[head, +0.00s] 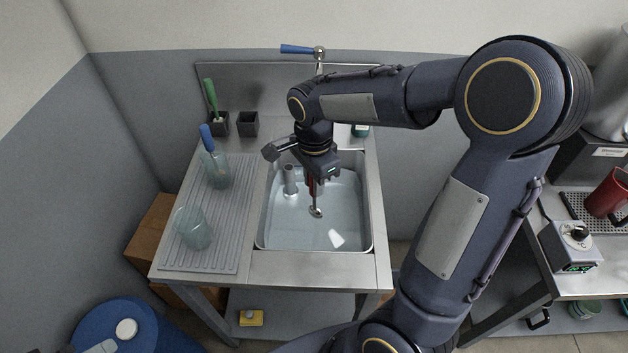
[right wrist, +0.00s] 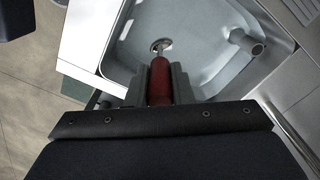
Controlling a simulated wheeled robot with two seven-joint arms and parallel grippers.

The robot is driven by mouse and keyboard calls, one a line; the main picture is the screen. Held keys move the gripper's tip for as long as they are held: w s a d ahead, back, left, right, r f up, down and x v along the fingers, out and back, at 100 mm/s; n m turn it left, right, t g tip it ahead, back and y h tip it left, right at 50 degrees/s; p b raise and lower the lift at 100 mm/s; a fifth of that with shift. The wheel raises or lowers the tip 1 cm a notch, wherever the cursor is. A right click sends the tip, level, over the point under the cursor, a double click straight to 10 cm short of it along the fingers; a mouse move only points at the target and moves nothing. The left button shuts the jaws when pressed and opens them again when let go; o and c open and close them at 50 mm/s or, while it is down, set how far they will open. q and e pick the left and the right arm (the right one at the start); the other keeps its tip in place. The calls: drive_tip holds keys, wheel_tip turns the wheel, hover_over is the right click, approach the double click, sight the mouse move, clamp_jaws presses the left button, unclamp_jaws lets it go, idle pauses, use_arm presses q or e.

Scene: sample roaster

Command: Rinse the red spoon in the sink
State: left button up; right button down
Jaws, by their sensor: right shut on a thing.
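My right gripper (head: 316,178) is over the sink, pointing down, and is shut on the handle of the red spoon (head: 311,187). In the head view the spoon hangs upright with its metal end low in the basin. In the right wrist view the red handle (right wrist: 159,82) sits between the fingers. The sink (head: 281,243) is a steel basin that appears to hold water, with a standing overflow pipe (head: 290,180) at its left. I cannot tell whether the spoon's tip touches the water. The faucet's blue lever (head: 297,49) shows behind my arm; its spout is hidden. My left gripper is not in view.
A bench with a red jug (head: 608,195) and a control box (head: 571,245) is at right.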

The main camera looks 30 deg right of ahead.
idle(0.3)
drive_tip(key=shift+r, duration=0.15)
wheel_tip(320, 180, up, 4)
drive_tip(key=p, duration=0.3)
